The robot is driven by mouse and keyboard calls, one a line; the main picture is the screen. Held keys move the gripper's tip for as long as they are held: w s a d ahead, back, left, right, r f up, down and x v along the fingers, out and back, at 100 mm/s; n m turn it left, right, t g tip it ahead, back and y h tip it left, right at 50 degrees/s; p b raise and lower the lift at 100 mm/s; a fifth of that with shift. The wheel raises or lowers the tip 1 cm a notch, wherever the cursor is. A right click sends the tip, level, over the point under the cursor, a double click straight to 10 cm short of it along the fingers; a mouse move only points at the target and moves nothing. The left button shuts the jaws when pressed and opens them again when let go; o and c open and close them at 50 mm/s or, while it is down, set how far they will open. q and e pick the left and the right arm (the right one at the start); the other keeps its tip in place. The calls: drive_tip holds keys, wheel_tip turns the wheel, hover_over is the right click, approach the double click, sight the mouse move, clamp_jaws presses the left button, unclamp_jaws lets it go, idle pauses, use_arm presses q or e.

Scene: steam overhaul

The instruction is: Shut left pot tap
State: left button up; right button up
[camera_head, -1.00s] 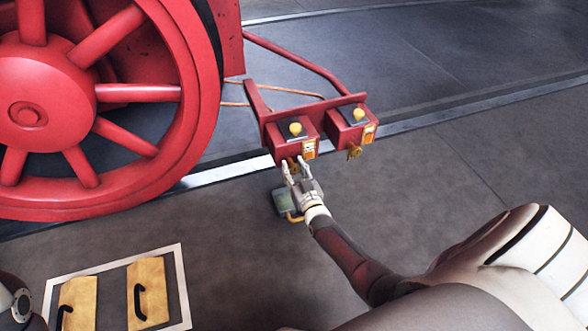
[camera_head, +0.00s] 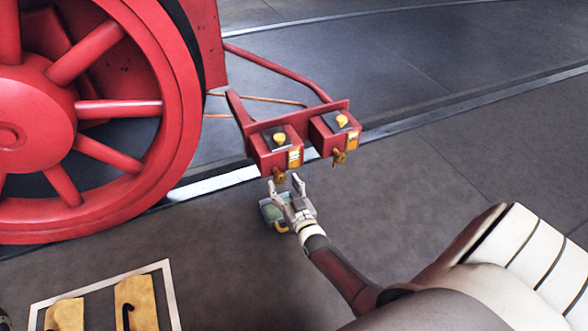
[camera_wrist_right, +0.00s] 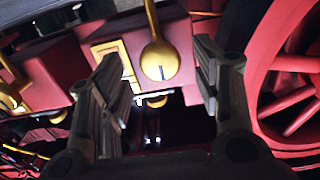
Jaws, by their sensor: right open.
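Two red pots hang side by side on a red bracket, each with a yellow knob on top. The left pot (camera_head: 278,150) has a brass tap (camera_head: 279,174) low on its front. My right gripper (camera_head: 284,183) is open and empty just in front of and below this tap, with its fingers spread. In the right wrist view the rounded brass tap (camera_wrist_right: 158,60) shows between the two open fingers (camera_wrist_right: 163,80), apparently clear of both. I cannot tell from its look whether the tap is turned.
The right pot (camera_head: 332,135) with its own brass tap (camera_head: 339,157) is close beside. A big red wheel (camera_head: 90,140) stands to the left. A white-framed area (camera_head: 165,270) holds yellow pieces.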

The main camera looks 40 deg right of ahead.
drive_tip(key=v, duration=0.8)
drive_tip(key=shift+s, duration=0.1)
